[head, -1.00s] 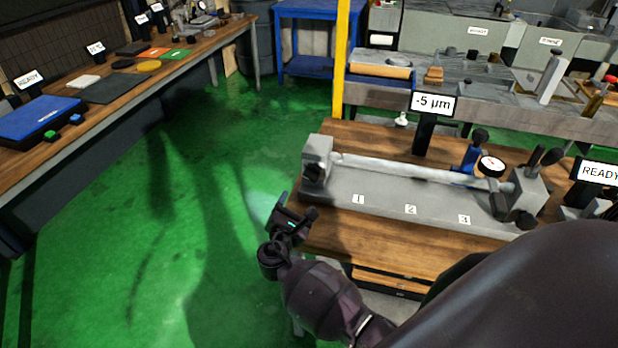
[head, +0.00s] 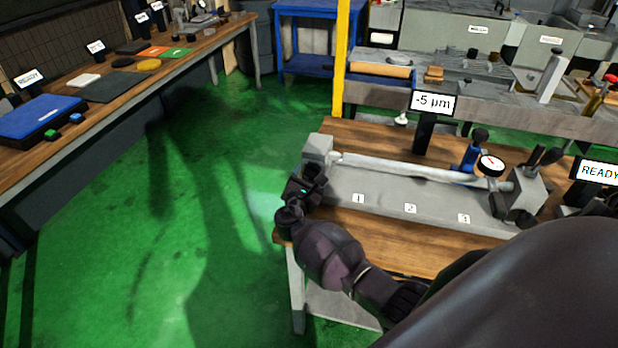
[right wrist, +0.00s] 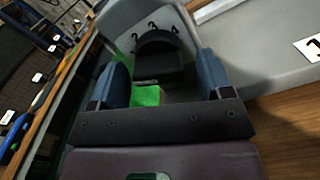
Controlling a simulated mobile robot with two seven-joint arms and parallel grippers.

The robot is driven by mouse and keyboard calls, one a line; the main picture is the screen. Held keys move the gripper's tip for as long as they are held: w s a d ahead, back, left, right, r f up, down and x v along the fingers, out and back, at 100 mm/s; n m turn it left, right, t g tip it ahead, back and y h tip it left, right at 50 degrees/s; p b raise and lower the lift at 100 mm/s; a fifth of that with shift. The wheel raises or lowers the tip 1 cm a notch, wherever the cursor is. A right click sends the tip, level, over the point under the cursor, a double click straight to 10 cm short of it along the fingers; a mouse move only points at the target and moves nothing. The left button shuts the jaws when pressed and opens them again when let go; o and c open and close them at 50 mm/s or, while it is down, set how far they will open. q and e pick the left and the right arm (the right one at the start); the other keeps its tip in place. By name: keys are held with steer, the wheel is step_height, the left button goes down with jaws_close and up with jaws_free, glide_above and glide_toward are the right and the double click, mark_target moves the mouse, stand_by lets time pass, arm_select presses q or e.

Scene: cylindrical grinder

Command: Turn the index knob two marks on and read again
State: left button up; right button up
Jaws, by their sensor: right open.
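The index fixture is a long grey base (head: 385,198) on a wooden bench, with a round bar (head: 415,173) held between two end blocks. My right gripper (head: 306,183) is at the front of the left end block (head: 317,147). The black knob (right wrist: 160,52) shows in the right wrist view on that block, ahead of and between my two open fingers (right wrist: 158,75). I cannot tell whether they touch it. In the head view my gripper hides the knob. The display (head: 433,103) reads -5 µm. A dial gauge (head: 490,165) stands by the bar's right part. My left gripper is not in view.
Number plates 1 (head: 358,198), 2 (head: 410,208) and 3 (head: 464,218) lie along the base. A READY sign (head: 600,171) stands at the right. A side bench (head: 190,72) runs along the left. The green floor (head: 180,200) between is clear.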

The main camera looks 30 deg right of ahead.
steer(key=shift+w+d, duration=0.1)
steer(key=shift+d, duration=0.05)
steer(key=c, duration=0.9)
